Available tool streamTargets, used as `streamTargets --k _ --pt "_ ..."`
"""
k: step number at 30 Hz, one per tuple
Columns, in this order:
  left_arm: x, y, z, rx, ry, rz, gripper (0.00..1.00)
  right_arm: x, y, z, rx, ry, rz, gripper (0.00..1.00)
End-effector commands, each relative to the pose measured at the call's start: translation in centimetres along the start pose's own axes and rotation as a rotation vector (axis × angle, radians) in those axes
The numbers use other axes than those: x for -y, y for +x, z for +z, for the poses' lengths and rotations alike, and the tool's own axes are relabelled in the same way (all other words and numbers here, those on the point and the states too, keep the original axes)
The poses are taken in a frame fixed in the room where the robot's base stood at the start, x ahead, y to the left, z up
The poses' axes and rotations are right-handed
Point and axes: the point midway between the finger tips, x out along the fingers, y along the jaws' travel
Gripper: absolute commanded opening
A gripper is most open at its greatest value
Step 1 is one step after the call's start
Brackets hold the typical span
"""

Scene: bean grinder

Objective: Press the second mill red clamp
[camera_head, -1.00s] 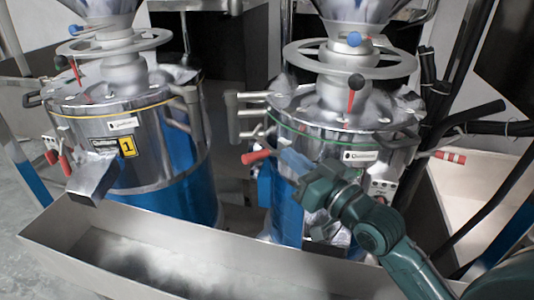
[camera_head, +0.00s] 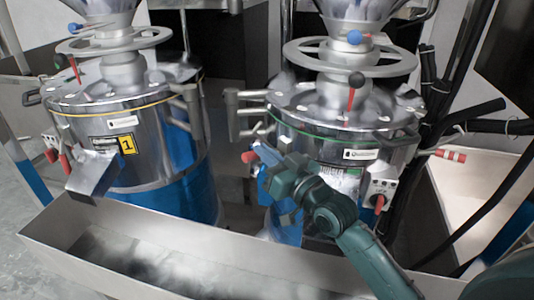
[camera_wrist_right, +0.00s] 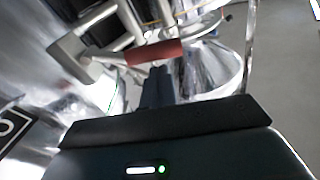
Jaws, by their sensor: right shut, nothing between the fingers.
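The second mill (camera_head: 345,140) is the right-hand steel drum with a green line round its lid and a blue lower body. Its red clamp handle (camera_head: 249,156) sticks out at the drum's left side. My right gripper (camera_head: 266,153) is shut and empty, its fingertips pointing left, right beside the red handle. In the right wrist view the red clamp handle (camera_wrist_right: 155,52) lies across the tips of the shut fingers (camera_wrist_right: 158,85); I cannot tell whether they touch. My gripper and arm hide part of the drum's front. My left gripper is not in view.
The first mill (camera_head: 120,125), with a yellow line and a "1" label, stands to the left. A long metal trough (camera_head: 235,250) runs in front of both mills. A switch box (camera_head: 381,190) with a red knob is on the second mill's right. Black cables (camera_head: 465,125) hang further right.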

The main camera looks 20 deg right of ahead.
Motion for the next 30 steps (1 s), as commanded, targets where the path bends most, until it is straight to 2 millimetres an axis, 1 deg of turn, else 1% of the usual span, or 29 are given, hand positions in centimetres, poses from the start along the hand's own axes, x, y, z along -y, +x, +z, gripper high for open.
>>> streamTargets --k 4,8,15,18,20,23,30 --pt "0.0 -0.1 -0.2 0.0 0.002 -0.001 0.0 0.4 -0.1 1.2 0.006 -0.124 -0.017 0.0" --pt "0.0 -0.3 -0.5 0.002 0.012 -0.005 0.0 0.7 -0.2 2.0 0.003 -0.127 -0.016 0.0" --pt "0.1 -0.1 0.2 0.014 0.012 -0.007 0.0 0.7 -0.2 2.2 0.003 -0.126 -0.016 0.0" --pt "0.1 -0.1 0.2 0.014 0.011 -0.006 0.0 0.7 -0.2 2.0 0.002 -0.126 -0.016 0.0" --pt "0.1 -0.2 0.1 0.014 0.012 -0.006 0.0 0.8 -0.1 1.5 0.002 -0.126 -0.017 0.0" --pt "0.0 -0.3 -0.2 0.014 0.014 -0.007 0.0 1.0 0.0 0.1 -0.001 -0.126 -0.017 0.0" --pt "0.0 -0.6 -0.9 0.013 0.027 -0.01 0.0 1.8 0.6 -4.7 -0.005 -0.128 -0.017 0.0"
